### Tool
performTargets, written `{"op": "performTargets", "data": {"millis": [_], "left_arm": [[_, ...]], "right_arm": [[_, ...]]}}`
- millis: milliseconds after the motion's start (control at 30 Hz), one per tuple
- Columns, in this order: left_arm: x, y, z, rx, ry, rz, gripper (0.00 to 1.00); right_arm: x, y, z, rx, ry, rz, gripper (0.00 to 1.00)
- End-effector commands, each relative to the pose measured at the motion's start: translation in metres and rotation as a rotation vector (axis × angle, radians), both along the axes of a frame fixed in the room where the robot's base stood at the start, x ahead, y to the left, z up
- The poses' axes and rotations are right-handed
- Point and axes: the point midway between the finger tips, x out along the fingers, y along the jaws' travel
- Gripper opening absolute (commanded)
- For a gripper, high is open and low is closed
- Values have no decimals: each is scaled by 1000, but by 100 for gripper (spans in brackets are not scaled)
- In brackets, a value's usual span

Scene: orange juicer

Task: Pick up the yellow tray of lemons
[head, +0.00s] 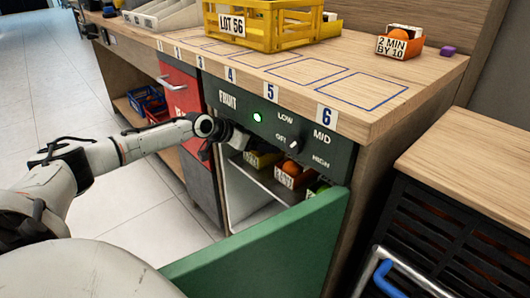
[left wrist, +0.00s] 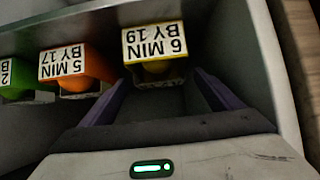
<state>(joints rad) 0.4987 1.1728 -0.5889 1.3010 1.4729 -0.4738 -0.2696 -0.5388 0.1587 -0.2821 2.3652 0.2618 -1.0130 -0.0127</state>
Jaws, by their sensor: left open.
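The yellow tray (head: 262,160) sits at the left end of a shelf inside the open green-fronted compartment. In the left wrist view, the yellow tray (left wrist: 155,80) shows a label reading "6 MIN BY 19", upside down, with a little yellow fruit visible. My left gripper (head: 236,140) reaches into the compartment's upper left. In its wrist view, the purple fingers of the left gripper (left wrist: 160,92) are spread, one toward each side of the tray, with no visible grip on it. My right gripper is not in view.
An orange tray (head: 290,174) and a green tray (head: 317,189) stand to the right on the shelf. The lowered green door (head: 270,248) lies below. A compartment wall (left wrist: 258,70) is close beside the gripper. A yellow crate (head: 292,28) stands on the counter.

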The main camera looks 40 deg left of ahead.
Motion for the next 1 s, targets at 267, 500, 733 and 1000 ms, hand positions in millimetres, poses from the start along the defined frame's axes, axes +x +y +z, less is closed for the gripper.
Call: {"op": "performTargets", "data": {"millis": [267, 500, 733, 1000], "left_arm": [[7, -1, -4, 2, -1, -1, 85], [7, -1, -4, 2, -1, -1, 56], [8, -1, -2, 1, -4, -1, 35], [8, -1, 2, 1, -3, -1, 35]], "right_arm": [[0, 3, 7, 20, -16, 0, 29], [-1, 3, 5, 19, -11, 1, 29], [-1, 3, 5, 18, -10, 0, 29], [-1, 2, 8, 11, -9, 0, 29]]}}
